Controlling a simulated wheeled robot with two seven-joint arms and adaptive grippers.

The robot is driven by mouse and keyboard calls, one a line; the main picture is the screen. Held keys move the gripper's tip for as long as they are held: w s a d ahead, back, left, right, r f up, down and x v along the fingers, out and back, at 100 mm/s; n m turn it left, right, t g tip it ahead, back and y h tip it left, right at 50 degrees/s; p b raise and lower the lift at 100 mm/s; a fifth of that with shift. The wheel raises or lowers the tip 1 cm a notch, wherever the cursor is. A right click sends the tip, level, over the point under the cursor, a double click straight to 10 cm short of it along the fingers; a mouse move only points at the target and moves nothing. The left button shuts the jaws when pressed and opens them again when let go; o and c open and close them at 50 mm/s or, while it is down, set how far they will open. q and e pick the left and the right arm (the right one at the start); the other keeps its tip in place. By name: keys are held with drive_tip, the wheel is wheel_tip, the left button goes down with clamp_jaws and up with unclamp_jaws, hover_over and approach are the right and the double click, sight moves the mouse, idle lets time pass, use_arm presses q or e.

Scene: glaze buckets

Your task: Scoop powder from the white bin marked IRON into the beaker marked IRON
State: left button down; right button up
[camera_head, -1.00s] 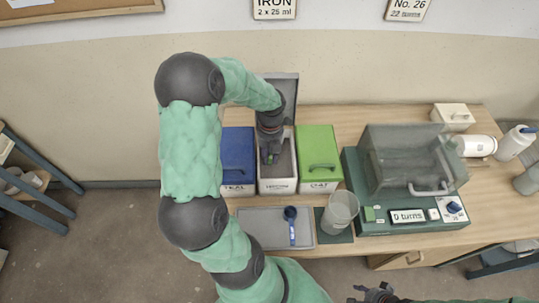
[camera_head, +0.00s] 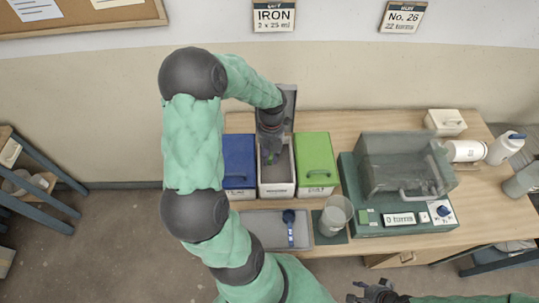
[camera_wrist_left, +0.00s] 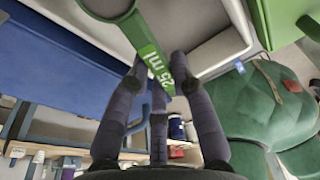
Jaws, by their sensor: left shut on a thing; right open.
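My left gripper (camera_head: 270,146) is over the open white bin (camera_head: 276,189) in the head view, pointing down into it. In the left wrist view my left gripper (camera_wrist_left: 160,78) is shut on the handle of a green scoop (camera_wrist_left: 155,55) marked 25 ml. The scoop's cup is partly cut off at the top of that view; whether it holds powder I cannot tell. The white bin's label is too blurred to read. A clear beaker (camera_head: 336,213) stands right of the tray on a dark mat; no label is legible. My right gripper (camera_head: 378,291) is open at the bottom edge.
A blue bin (camera_head: 239,160) and a green bin (camera_head: 316,158) flank the white bin. A blue scoop (camera_head: 290,228) lies on the grey tray (camera_head: 262,221). A machine with a clear cover (camera_head: 400,165) stands right. A wall card (camera_head: 273,16) reads IRON, 2 x 25 ml.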

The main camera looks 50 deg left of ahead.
use_arm(q)
drive_tip(key=shift+d+r+p, duration=0.1)
drive_tip(key=shift+r+p, duration=0.35)
drive_tip(key=shift+r, duration=0.15)
drive_tip(key=shift+s+d+r, duration=0.1)
drive_tip(key=shift+s+d, duration=0.05)
drive_tip(key=shift+s, duration=0.05)
drive_tip(key=shift+t+y, duration=0.7)
drive_tip(key=shift+t, duration=0.1)
drive_tip(key=shift+s+d+r+p, duration=0.3)
drive_tip(key=shift+s+d+r, duration=0.4)
drive_tip(key=shift+d+r, duration=0.2)
drive_tip(key=shift+s+d+r+p, duration=0.3)
drive_tip(key=shift+s+d+r, duration=0.4)
drive_tip(key=shift+d+r, duration=0.15)
